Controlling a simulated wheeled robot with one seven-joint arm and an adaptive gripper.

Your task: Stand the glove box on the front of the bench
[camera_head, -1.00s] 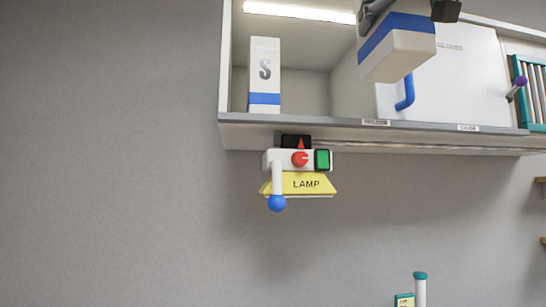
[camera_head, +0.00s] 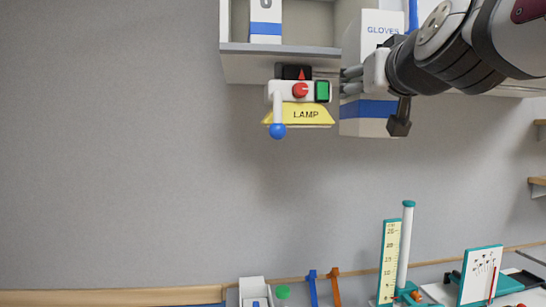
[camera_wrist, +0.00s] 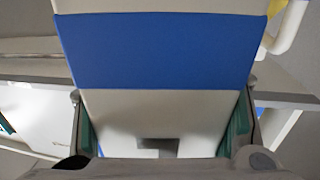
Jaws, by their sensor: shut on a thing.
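The glove box (camera_head: 366,121) is a tall white carton with a blue band near its lower end and the word GLOVES near its top. It hangs upright in the air in front of the wall cabinet, right of the lamp switch. My gripper (camera_head: 352,82) reaches in from the right and is shut on it. In the wrist view the box's white face and blue band (camera_wrist: 160,50) fill the middle, with a green-padded finger against each side. Only the back edge of the bench (camera_head: 120,295) shows low in the head view; its front is out of view.
The lamp switch (camera_head: 300,92) with its blue-knobbed lever sits just left of the box. Another white carton (camera_head: 266,27) stands in the open cabinet (camera_head: 280,58). Below are a ruler stand (camera_head: 390,262), a small white container (camera_head: 252,290), blue and orange clips, and a white board (camera_head: 480,275).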

